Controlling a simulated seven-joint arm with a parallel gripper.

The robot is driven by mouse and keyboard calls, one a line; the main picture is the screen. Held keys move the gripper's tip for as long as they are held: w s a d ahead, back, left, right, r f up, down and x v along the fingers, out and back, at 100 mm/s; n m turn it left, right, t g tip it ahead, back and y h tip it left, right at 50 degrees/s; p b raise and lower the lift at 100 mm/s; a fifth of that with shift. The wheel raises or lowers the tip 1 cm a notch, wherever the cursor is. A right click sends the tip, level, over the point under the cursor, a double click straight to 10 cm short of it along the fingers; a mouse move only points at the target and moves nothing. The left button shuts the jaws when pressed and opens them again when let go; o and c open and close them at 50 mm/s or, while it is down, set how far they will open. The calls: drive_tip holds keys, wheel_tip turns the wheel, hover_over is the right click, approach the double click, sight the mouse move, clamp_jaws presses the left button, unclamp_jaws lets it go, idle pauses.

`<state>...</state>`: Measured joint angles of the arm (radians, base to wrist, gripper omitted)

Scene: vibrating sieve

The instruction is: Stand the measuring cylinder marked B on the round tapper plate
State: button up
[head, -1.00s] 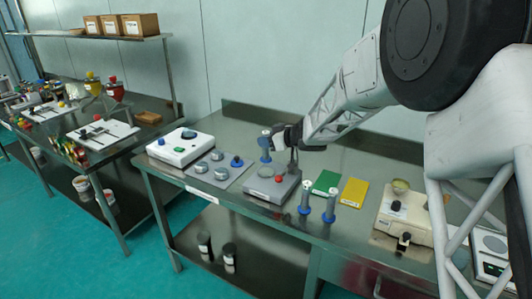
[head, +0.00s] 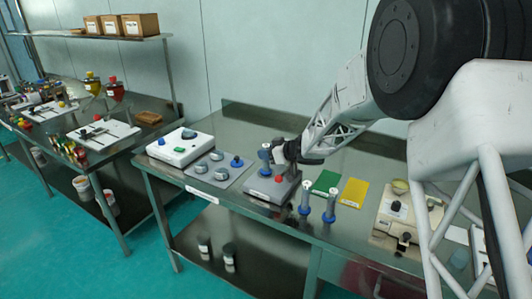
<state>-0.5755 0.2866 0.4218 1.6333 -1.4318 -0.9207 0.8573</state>
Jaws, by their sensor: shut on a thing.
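A measuring cylinder with blue ends (head: 265,159) is held upright in my gripper (head: 268,153). My gripper is shut on it, reaching in from the right. Its blue base is over the round plate of the grey tapper (head: 262,190) and hides most of that plate. I cannot tell whether the base touches the plate or is slightly above it. Two more blue-based measuring cylinders, one on the left (head: 306,195) and one on the right (head: 330,206), stand on the bench in front of the tapper, to its right. Letters on the cylinders are too small to read.
A panel with grey discs and a blue knob (head: 218,172) and a white device (head: 180,146) are left of the tapper. A green mat (head: 325,182) and a yellow mat (head: 353,191) lie to its right. A beige device (head: 402,222) stands farther right.

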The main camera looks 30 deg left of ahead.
drive_tip(key=o, duration=1)
drive_tip(key=shift+r, duration=0.15)
drive_tip(key=v, duration=1.2)
idle(0.3)
